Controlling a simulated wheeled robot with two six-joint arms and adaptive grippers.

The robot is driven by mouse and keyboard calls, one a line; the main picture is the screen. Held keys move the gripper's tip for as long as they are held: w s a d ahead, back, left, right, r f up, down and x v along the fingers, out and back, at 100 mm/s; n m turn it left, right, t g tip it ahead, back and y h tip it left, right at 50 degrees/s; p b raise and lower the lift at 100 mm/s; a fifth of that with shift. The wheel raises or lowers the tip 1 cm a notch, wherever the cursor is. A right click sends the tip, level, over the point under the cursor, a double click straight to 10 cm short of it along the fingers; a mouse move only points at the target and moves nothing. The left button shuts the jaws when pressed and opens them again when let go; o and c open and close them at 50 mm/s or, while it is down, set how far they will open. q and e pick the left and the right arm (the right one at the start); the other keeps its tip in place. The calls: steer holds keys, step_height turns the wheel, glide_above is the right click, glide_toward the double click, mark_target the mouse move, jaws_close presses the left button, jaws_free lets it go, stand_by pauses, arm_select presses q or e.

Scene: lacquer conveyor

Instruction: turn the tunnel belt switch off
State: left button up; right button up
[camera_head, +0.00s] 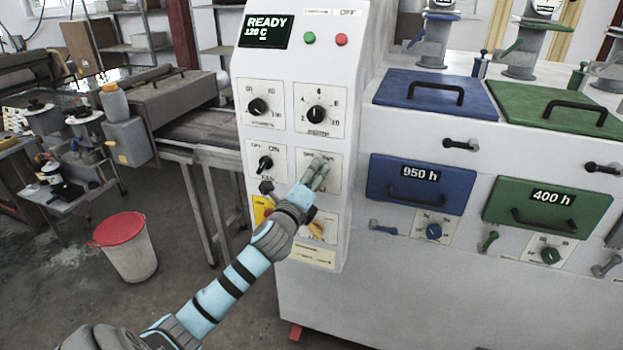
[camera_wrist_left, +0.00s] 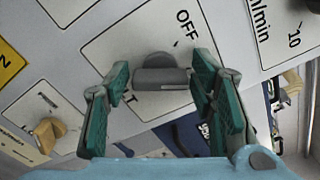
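The white control cabinet (camera_head: 298,222) stands in the middle of the head view. My left gripper (camera_head: 314,174) reaches its front at the right-hand plate of the middle row and covers the switch there. In the left wrist view a grey rotary switch (camera_wrist_left: 161,76) with a bar handle sits on a plate (camera_wrist_left: 141,36) marked OFF; its other marking is mostly hidden. The green finger pads of my left gripper (camera_wrist_left: 160,88) stand apart on either side of the bar, with small gaps visible. The plate's full label is not readable. My right gripper is out of view.
A black OFF/ON switch (camera_head: 265,162) is left of the gripper; dials (camera_head: 317,114) are above. Blue (camera_head: 422,185) and green (camera_head: 547,207) drawers lie to the right. A red-lidded bin (camera_head: 126,249) stands on the floor at left.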

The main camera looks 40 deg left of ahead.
arm_select(q)
steer(key=c, duration=0.6)
steer(key=shift+c, duration=0.2)
steer(key=shift+n, duration=0.4)
steer(key=n+p, duration=0.1)
steer(key=n, duration=0.4)
steer(key=shift+f, duration=0.15)
steer(key=n, duration=0.6)
steer(key=shift+f, duration=0.15)
steer(key=o, duration=1.2)
steer(key=shift+c, duration=0.2)
